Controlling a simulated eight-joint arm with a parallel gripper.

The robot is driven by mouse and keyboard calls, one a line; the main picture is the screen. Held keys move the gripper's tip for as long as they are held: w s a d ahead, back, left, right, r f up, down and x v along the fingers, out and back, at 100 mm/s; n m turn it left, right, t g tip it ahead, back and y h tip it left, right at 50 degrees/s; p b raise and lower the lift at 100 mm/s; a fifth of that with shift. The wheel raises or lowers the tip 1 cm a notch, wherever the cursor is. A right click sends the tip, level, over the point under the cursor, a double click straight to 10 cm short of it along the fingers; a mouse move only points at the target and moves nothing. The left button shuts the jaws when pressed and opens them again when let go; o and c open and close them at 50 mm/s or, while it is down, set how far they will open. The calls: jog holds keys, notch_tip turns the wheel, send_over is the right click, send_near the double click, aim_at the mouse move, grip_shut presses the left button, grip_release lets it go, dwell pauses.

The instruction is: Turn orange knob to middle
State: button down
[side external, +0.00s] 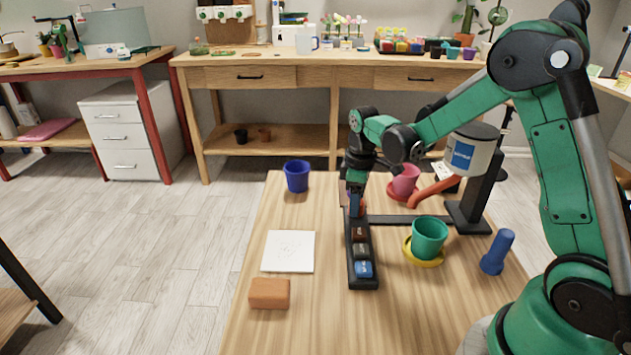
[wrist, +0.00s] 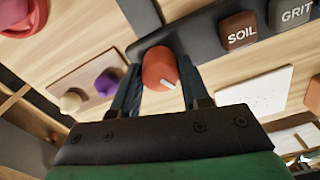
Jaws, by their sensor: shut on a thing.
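The orange knob (wrist: 159,66) sits on the black panel (wrist: 205,35) in the wrist view. A short white pointer mark on it points toward the lower right of that view. My gripper (wrist: 159,76) is shut on the knob, with one dark finger on each side. In the side external view my gripper (side external: 355,187) reaches down to the far end of the black panel (side external: 363,284) and hides most of the knob. The brown SOIL button (wrist: 239,29) and grey GRIT button (wrist: 291,11) sit along the panel in the wrist view.
A purple knob (wrist: 107,83) lies beside.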

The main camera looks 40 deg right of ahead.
jog(key=m, duration=0.5)
jog(key=shift+m, duration=0.3)
dwell(0.4)
jog(key=shift+c, duration=2.1)
grip_release()
jog(key=shift+r, duration=0.1)
jog(key=shift+r, duration=2.7)
jog(key=shift+r, duration=0.1)
